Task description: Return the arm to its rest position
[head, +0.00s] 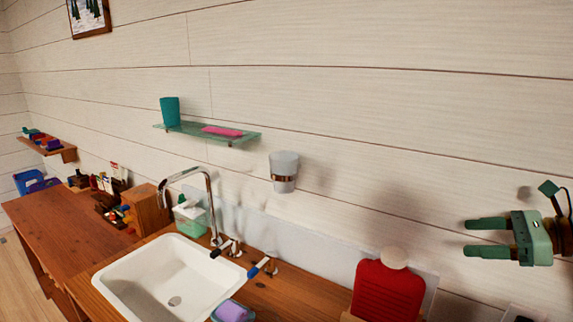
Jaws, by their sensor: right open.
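My right gripper (487,238) is at the right edge of the head view, with green fingers pointing left. Its two fingers are apart and nothing is between them. It is raised in front of the white plank wall, above and to the right of a red ribbed bottle (388,292) with a pale round cap. It appears clear of the bottle and the counter. Most of the right arm is cut off by the right edge. My left gripper is not in the picture.
A white sink (165,279) with a chrome faucet (211,205) is set in the wooden counter (75,227). A glass shelf (190,131) holds a teal cup (170,112) and a pink item. A wall-mounted tumbler (284,168) hangs nearby. The wall area left of the gripper is clear.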

